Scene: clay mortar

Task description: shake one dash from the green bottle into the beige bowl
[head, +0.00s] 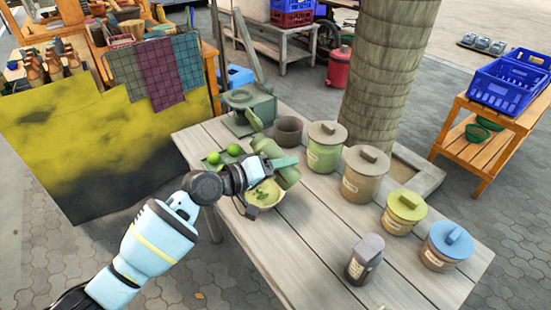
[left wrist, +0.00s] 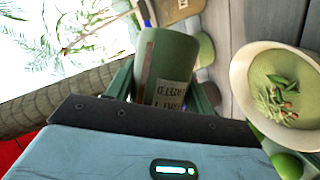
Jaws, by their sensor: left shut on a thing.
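My left gripper (head: 276,164) is shut on the green bottle (head: 288,178) and holds it tilted above the table, close over the beige bowl (head: 268,205). In the left wrist view the bottle (left wrist: 168,62) sits between the two fingers, with a pale printed label facing the camera. The bowl (left wrist: 242,82) is at the right there, apart from the bottle, and holds green contents with leaves on top. In the head view the gripper and bottle hide part of the bowl. I cannot see any drops leaving the bottle. My right gripper is not in view.
Lidded jars stand on the right of the table, including a brown jar (head: 362,186) and a blue-lidded jar (head: 446,246). Limes (head: 233,150) lie behind the bowl. A thick post (head: 390,75) rises behind the table.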

